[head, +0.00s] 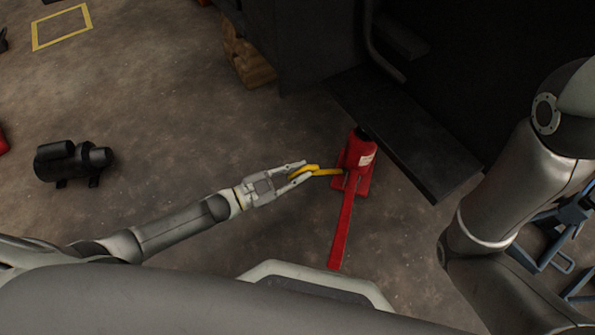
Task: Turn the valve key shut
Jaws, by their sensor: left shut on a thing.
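A yellow valve key (327,172) reaches left from the lower part of a red bottle jack (357,152). My left gripper (304,172) is shut on the key's left end. The jack stands upright on a red base, with a pale label on its side. A long red handle (342,226) runs from the jack toward the bottom of the view. The joint between the key and the jack is too small to see clearly. My right arm shows at the right, but its gripper is out of the picture.
A dark forklift step (405,135) hangs just right of the jack. A black motor (72,162) lies on the floor at the left. A wooden block (248,62) stands near the forklift. Blue metal stands (560,240) are at the right. The floor left of the jack is clear.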

